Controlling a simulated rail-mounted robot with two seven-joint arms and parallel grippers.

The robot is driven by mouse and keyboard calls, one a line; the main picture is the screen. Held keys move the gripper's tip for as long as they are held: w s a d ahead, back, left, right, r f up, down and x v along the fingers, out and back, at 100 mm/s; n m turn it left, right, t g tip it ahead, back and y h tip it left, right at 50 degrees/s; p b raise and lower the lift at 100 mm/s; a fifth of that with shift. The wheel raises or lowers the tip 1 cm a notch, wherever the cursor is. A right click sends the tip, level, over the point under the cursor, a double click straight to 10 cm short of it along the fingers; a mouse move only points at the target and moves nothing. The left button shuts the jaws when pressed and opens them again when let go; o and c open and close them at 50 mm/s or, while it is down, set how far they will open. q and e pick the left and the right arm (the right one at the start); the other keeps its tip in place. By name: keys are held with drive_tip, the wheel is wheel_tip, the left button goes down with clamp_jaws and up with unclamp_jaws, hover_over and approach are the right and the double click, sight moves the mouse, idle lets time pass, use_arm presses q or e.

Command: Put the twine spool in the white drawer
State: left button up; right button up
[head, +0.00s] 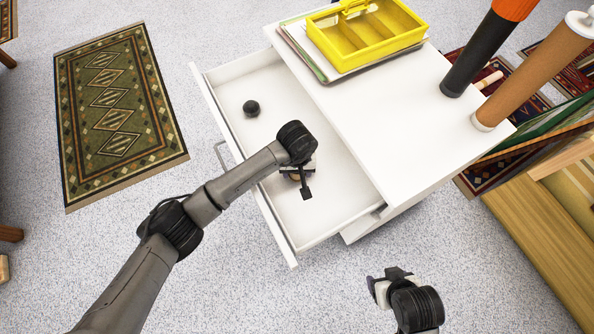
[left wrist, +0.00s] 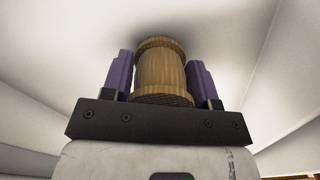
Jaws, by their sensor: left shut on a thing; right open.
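The white drawer (head: 323,211) is pulled open from the white cabinet (head: 385,130). My left gripper (head: 297,176) is inside the drawer's outline in the head view, pointing down. In the left wrist view my left gripper (left wrist: 161,78) is shut on the twine spool (left wrist: 160,70), a tan cylinder held between two purple fingers. White drawer surfaces surround it there. In the head view the spool is mostly hidden by the gripper. I cannot tell whether it touches the drawer floor. My right gripper (head: 378,287) is open and empty, over the floor in front of the cabinet.
A small black round object (head: 251,108) lies in the drawer's far left part. On the cabinet top are a yellow divided tray (head: 372,58) on papers, a dark tube with orange top (head: 475,52) and a brown roll (head: 530,75). A patterned rug (head: 112,110) lies left.

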use_arm(q)
drive_tip(key=shift+f, duration=0.2)
drive_tip(key=shift+w+f, duration=0.1)
drive_tip(key=shift+f, duration=0.1)
drive_tip(key=o, duration=1)
drive_tip(key=shift+c, duration=0.2)
drive_tip(key=shift+r+p, duration=0.3)
drive_tip(key=shift+r, duration=0.2)
wheel_tip(320, 180, up, 11)
drive_tip(key=p, duration=0.5)
drive_tip(key=shift+r, duration=0.2)
